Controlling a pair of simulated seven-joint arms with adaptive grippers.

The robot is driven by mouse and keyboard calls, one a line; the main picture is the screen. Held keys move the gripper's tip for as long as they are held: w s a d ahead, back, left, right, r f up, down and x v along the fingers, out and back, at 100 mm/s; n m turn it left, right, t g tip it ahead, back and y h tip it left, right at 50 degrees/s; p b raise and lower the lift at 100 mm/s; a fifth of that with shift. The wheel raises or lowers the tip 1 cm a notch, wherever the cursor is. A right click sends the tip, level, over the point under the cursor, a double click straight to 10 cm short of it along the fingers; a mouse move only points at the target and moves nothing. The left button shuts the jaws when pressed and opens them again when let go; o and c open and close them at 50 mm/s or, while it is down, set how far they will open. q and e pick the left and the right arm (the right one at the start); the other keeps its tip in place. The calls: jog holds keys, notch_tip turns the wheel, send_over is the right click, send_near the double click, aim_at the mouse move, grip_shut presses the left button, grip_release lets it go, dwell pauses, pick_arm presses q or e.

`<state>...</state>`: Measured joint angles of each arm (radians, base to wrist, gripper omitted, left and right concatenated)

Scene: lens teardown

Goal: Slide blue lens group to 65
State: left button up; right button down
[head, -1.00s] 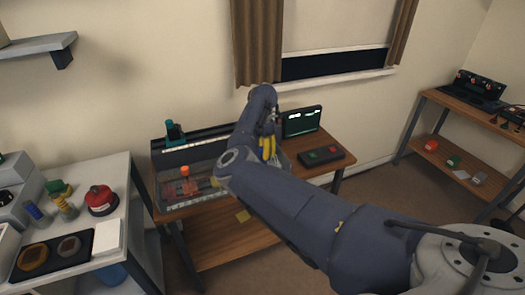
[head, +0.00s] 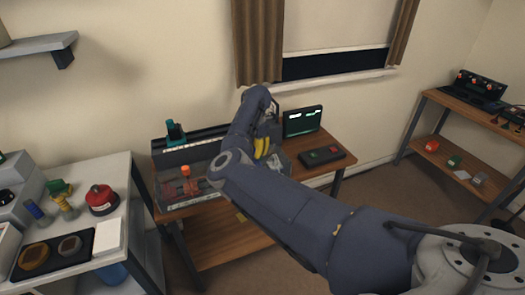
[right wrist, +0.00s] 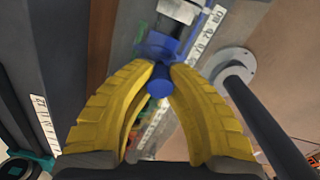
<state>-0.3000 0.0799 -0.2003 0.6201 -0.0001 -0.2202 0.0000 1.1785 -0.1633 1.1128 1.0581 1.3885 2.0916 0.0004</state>
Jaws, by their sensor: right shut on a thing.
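My right gripper (right wrist: 160,78) has its yellow fingers shut on the blue knob (right wrist: 158,88) of the blue lens group (right wrist: 158,46) in the right wrist view. A pale block sits just beyond the blue part. A white scale strip (right wrist: 206,36) runs beside it; I cannot read its marks clearly. In the head view my right gripper (head: 262,147) is at the right end of the grey bench fixture (head: 195,152), and the arm hides the blue lens group there. My left gripper is not in view.
A red part (head: 182,188) and an orange knob (head: 185,171) are at the fixture's left. A dark screen (head: 302,121) and a button box (head: 321,155) stand to the right. A white table (head: 128,190) is at left.

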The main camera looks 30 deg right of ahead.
jog(key=c, duration=1.1)
grip_release()
jog(key=shift+a, duration=0.1)
jog(key=shift+c, duration=0.2)
notch_tip(320, 180, up, 12)
